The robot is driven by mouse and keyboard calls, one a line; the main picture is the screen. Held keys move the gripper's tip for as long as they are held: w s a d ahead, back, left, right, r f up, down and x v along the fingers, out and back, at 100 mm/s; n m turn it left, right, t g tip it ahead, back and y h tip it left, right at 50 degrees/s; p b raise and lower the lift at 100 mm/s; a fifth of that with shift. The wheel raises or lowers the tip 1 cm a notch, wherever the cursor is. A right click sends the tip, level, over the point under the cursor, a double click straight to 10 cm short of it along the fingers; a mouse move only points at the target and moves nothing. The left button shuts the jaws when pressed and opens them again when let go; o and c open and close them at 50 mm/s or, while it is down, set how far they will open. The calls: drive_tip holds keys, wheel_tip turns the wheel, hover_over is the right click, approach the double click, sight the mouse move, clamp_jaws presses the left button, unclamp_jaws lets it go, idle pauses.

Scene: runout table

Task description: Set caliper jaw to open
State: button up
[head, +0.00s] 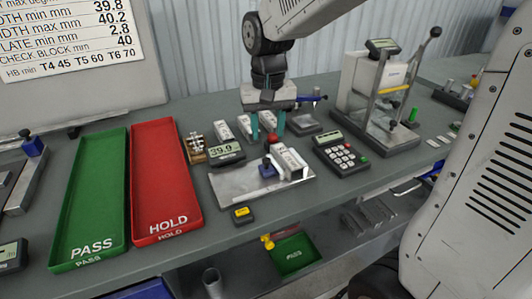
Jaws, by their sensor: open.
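My gripper (268,130) points down with two teal fingertips apart, above the back of a bright metal plate (230,187). A digital display reading about 39.9 (226,150) stands at the plate's back left and appears to belong to the caliper. A small dark red knob (276,133) shows between the fingertips; I cannot tell whether they touch it. A blue block (266,168) and a pale profile piece (288,160) are on the plate, close together. The caliper jaw itself is too small to make out clearly, so its position cannot be told.
A green PASS tray (69,240) and a red HOLD tray (139,221) lie left. A keypad device (340,154) is right of the plate, with a lever press (377,95) behind it. Pale pieces (222,130) lie behind the plate. A small yellow-topped box (241,213) is in front.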

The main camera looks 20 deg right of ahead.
sight(267, 159)
drive_tip(key=shift+w+f, duration=0.25)
drive_tip(key=shift+f, duration=0.15)
wheel_tip(267, 159, down, 7)
drive_tip(key=shift+f, duration=0.2)
clamp_jaws()
